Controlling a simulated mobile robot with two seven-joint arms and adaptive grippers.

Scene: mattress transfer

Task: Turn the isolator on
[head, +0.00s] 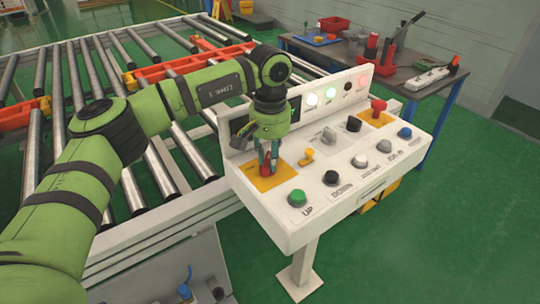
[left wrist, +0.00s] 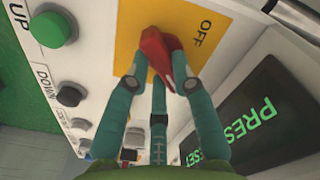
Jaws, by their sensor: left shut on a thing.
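The isolator is a red handle on a yellow plate at the left end of the white control panel; the handle (head: 266,168) is mostly hidden by my fingers in the head view. In the left wrist view the red handle (left wrist: 157,55) sits at an angle on the yellow plate (left wrist: 190,22), close to the printed word OFF. My left gripper (head: 268,160) reaches down from above and is shut on the handle. Its fingers (left wrist: 160,80) lie on both sides of the handle. My right gripper is not in view.
The white control panel (head: 330,205) has several buttons and knobs, including a green one (head: 297,198) by UP. A second red knob (head: 378,106) is on another yellow plate farther right. A dark screen (left wrist: 255,120) is beside the handle. A roller conveyor (head: 90,70) is behind, a workbench (head: 400,75) at the back right.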

